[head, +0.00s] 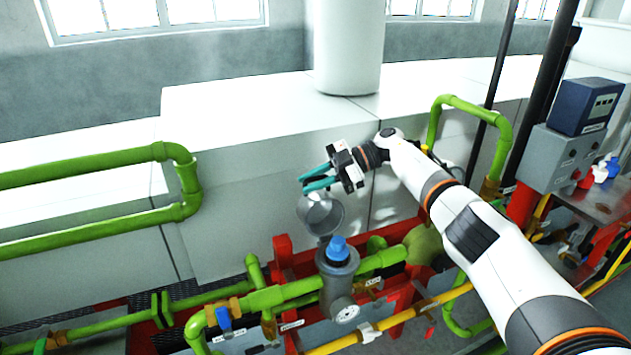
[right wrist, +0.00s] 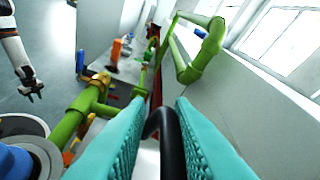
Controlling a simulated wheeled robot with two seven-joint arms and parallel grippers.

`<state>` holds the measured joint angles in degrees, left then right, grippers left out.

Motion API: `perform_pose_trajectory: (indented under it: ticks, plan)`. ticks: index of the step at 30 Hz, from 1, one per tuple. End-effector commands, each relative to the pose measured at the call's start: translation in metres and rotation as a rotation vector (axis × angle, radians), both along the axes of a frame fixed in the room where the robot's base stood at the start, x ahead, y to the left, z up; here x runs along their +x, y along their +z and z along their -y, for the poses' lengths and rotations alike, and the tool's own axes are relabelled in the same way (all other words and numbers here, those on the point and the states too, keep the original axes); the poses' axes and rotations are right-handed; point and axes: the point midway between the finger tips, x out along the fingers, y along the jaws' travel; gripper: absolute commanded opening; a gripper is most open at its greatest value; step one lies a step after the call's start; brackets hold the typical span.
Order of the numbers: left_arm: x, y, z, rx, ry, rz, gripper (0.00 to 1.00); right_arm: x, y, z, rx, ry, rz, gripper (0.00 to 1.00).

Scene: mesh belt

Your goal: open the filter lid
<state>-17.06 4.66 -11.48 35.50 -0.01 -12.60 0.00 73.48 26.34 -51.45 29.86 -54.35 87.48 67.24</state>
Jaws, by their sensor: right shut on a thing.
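The filter (head: 338,285) is a grey upright housing on the green pipe, with a blue piece (head: 338,248) showing at its top. Its round grey lid (head: 320,214) stands raised and tilted up behind the housing, apart from the top. My right gripper (head: 304,182) is just above the lid in the head view. In the right wrist view its teal fingers (right wrist: 160,112) are shut on a dark curved handle (right wrist: 166,128). The blue piece (right wrist: 14,162) also shows there at lower left. My left gripper (right wrist: 29,88) shows small at upper left there; its finger state is unclear.
Green pipes (head: 90,178) run at left and around the filter. A red frame (head: 284,262) and a yellow pipe (head: 430,303) lie around it. A pale wall block (head: 250,190) stands close behind the lid. A blue-and-grey box (head: 585,105) is at right.

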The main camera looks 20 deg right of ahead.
Motion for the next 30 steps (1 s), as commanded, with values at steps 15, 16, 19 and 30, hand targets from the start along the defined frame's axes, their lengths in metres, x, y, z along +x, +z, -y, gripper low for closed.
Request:
perform_pose_trajectory:
  ticks: [15,16,19,30]
  plan:
    - [-0.001,-0.002,0.000,0.000,0.000,-0.001,0.36,-0.002,-0.013,0.001,-0.016,0.002,-0.012,0.00]
    - [-0.001,-0.002,0.000,0.000,0.001,-0.001,0.36,-0.002,-0.013,0.001,-0.016,0.002,-0.012,0.00]
    - [-0.002,-0.002,0.000,0.000,0.000,-0.002,0.36,-0.002,-0.013,0.001,-0.015,0.002,-0.012,0.33]
    - [-0.002,-0.011,0.001,-0.001,0.001,-0.002,0.36,-0.002,-0.005,0.019,-0.011,-0.003,-0.008,0.33]
